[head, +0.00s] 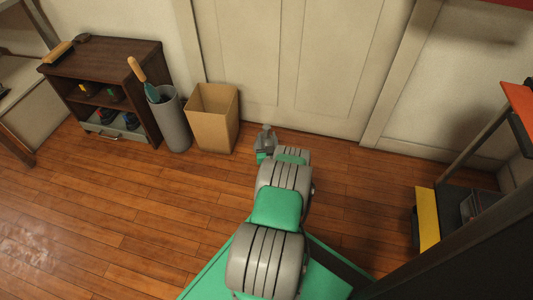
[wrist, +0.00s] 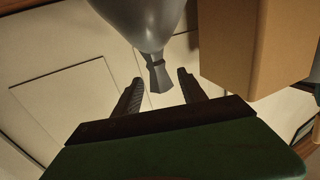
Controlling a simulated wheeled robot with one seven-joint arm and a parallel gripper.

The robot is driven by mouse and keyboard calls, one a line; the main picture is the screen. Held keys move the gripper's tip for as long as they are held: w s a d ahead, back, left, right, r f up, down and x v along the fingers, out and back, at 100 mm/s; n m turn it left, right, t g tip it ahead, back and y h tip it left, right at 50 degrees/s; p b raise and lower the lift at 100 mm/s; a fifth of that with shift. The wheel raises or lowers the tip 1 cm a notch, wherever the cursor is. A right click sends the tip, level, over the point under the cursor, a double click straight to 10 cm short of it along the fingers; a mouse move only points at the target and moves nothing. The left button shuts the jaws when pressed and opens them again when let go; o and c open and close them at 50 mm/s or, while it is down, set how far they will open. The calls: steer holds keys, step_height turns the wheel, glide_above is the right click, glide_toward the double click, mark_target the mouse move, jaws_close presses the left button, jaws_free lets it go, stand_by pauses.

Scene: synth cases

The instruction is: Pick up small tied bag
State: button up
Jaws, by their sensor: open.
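The small tied bag (head: 266,138) is grey and sits near the foot of the door, just beyond the end of my arm in the head view. In the wrist view the bag (wrist: 140,18) is large at the top, cut off by the edge, with its tied neck and flared end (wrist: 160,78) pointing towards my gripper. My gripper (wrist: 159,84) is open, with one dark finger on each side of the neck's end. I see gaps between the fingers and the neck. In the head view my arm hides most of the gripper.
An open cardboard box (head: 212,120) stands left of the bag and shows close by in the wrist view (wrist: 262,45). A grey bin (head: 172,122) holding a tool and a dark wooden shelf (head: 105,88) stand farther left. Wood floor (head: 130,210) is clear at the left.

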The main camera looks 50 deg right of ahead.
mark_target(267, 132)
steer(key=b+x, duration=0.2)
steer(key=x, duration=0.2)
steer(key=shift+d, duration=0.2)
steer(key=shift+c, duration=0.3)
jaws_close()
stand_by(0.8)
